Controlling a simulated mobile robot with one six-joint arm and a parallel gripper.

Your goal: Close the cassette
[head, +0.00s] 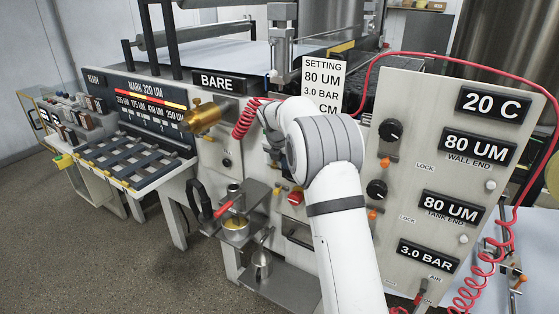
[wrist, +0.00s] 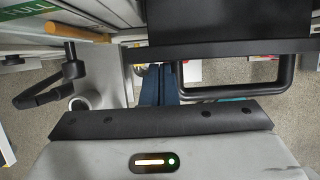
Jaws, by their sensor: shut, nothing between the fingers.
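A dark box-like front (wrist: 230,25) with a black loop handle (wrist: 288,80) fills the upper right of the wrist view. It may be the cassette, but I cannot tell for sure, nor how far it stands open. My gripper (wrist: 160,72) shows in the wrist view as two dark blue fingers side by side, shut and empty. The fingers lie just left of the handle and below the dark front in the picture; I cannot tell whether they touch anything. In the head view my white arm reaches to the machine's front and hides the gripper and what is behind it.
A side panel (head: 415,180) with knobs and readouts stands right of my arm. A red coiled hose (head: 250,118) and a shelf with a small cup (head: 236,229) are to the left. A black curved handle (wrist: 68,75) is left in the wrist view.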

